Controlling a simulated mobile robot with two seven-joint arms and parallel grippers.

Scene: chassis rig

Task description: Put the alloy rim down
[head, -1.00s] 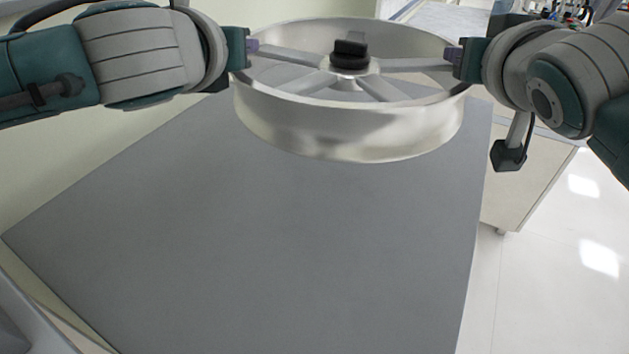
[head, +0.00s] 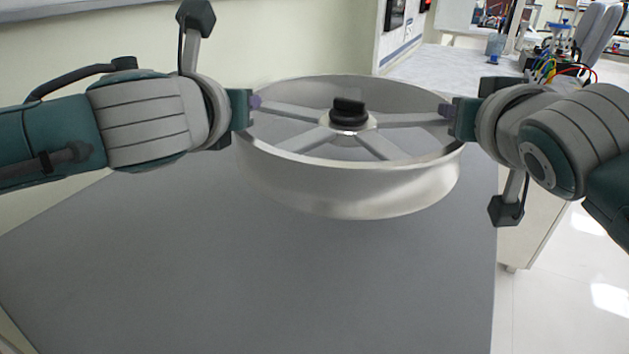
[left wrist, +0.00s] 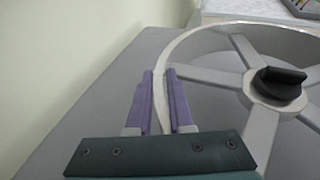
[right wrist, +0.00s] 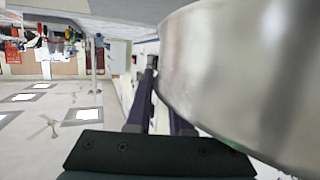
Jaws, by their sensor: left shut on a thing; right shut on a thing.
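The alloy rim (head: 350,185) is a wide silver ring with spokes and a black knob (head: 348,110) on its hub. It is held roughly level over the grey table, between my two grippers. My left gripper (head: 252,104) is shut on the rim's left edge; the left wrist view shows its purple fingers (left wrist: 161,103) on both sides of the rim wall. My right gripper (head: 450,110) is shut on the rim's right edge. The right wrist view shows the rim's outer wall (right wrist: 235,70) close beside the fingers. Whether the rim's underside touches the table is hidden.
The grey table top (head: 260,280) is bare in front of the rim. A pale wall (head: 290,40) stands behind and left. At the back right is a bench (head: 450,70) with coloured wires (head: 565,65) and equipment. Shiny floor lies to the right.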

